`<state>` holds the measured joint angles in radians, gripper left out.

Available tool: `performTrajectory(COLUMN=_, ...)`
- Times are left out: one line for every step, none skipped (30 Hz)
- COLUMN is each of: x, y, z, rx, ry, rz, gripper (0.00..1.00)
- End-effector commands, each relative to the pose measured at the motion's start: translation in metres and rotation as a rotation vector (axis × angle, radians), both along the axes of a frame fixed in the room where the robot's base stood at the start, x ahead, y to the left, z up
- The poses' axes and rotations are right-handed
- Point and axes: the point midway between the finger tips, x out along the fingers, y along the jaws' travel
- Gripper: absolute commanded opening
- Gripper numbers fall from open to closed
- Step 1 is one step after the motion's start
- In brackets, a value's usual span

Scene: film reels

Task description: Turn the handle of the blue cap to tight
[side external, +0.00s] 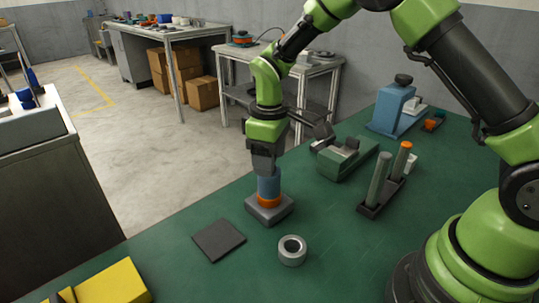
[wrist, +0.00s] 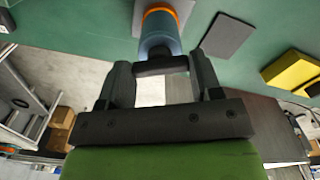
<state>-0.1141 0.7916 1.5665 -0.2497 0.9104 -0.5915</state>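The blue cap (side external: 268,186) stands upright on an orange ring (side external: 269,202) above a grey square base (side external: 270,213) on the green table. The cap (wrist: 158,36) also shows at the top of the wrist view, with the orange ring beyond it. Its dark bar-shaped handle (wrist: 161,66) lies crosswise between my fingertips. My gripper (wrist: 160,68) has a finger at each end of the handle, and both ends appear to meet the fingers. In the side view my gripper (side external: 265,164) points down over the cap and hides the handle.
A dark square pad (side external: 218,240) and a grey ring (side external: 292,250) lie in front of the base. A green fixture (side external: 345,158) and a rack with two upright rods (side external: 376,207) stand to the right. A yellow block (side external: 110,284) is at front left.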

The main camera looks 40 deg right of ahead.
Motion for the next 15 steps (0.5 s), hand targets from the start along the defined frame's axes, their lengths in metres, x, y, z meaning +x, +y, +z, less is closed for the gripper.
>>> performTrajectory(x=0.0001, y=0.0000, z=0.0003, rx=0.000, ry=0.000, rz=-0.004, gripper=0.35)
performTrajectory(x=0.0001, y=0.0000, z=0.0003, rx=0.000, ry=0.000, rz=-0.011, gripper=0.35)
performTrajectory(x=0.0001, y=0.0000, z=0.0003, rx=0.001, ry=0.000, rz=-0.028, gripper=0.35)
performTrajectory(x=0.0001, y=0.0000, z=0.0003, rx=0.001, ry=0.000, rz=-0.046, gripper=0.35)
performTrajectory(x=0.0001, y=0.0000, z=0.0003, rx=0.001, ry=0.000, rz=-0.063, gripper=0.35)
performTrajectory(x=0.0001, y=0.0000, z=0.0004, rx=0.002, ry=0.000, rz=-0.084, gripper=0.35)
performTrajectory(x=0.0001, y=0.0000, z=0.0004, rx=0.002, ry=0.000, rz=-0.094, gripper=0.35)
performTrajectory(x=0.0001, y=0.0000, z=0.0004, rx=0.002, ry=0.000, rz=-0.098, gripper=0.35)
performTrajectory(x=0.0001, y=0.0000, z=0.0004, rx=0.002, ry=0.000, rz=-0.098, gripper=0.35)
performTrajectory(x=0.0001, y=0.0000, z=0.0004, rx=0.002, ry=0.000, rz=-0.097, gripper=0.35)
performTrajectory(x=0.0001, y=0.0000, z=0.0005, rx=0.002, ry=0.000, rz=-0.097, gripper=0.35)
performTrajectory(x=0.0001, y=0.0000, z=0.0005, rx=0.003, ry=-0.001, rz=-0.097, gripper=0.35)
performTrajectory(x=0.0001, y=0.0000, z=0.0005, rx=0.002, ry=0.000, rz=-0.097, gripper=0.35)
performTrajectory(x=0.0001, y=0.0000, z=0.0005, rx=0.003, ry=-0.001, rz=-0.097, gripper=0.61)
performTrajectory(x=0.0001, y=0.0000, z=0.0005, rx=0.002, ry=0.000, rz=-0.097, gripper=0.70)
